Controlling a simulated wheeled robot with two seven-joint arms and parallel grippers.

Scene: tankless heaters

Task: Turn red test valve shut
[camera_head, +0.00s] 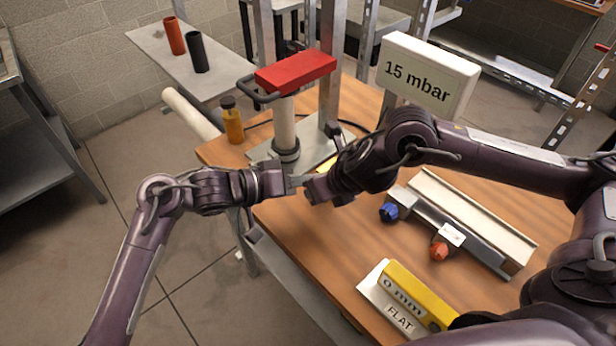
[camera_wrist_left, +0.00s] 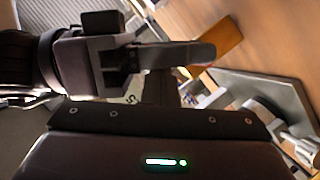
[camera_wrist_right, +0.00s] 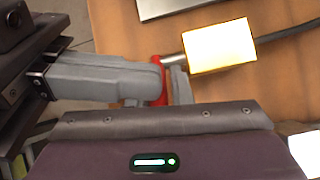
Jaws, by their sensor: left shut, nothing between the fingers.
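A narrow red piece (camera_wrist_right: 159,82), seemingly the red test valve's handle, shows in the right wrist view beside a grey pipe end and a bright yellow block (camera_wrist_right: 219,47). The grippers hide most of it. In the head view I cannot make it out; only a bit of the yellow block (camera_head: 327,167) shows. My left gripper (camera_head: 299,181) is shut and empty. Its grey fingers reach in from the left in the right wrist view (camera_wrist_right: 110,78), with the tip at the red piece; contact is unclear. My right gripper (camera_head: 311,190) is close beside it, its jaw opening hidden.
A rail with a blue knob (camera_head: 389,212) and a red knob (camera_head: 439,250) lies on the wooden table (camera_head: 310,250).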

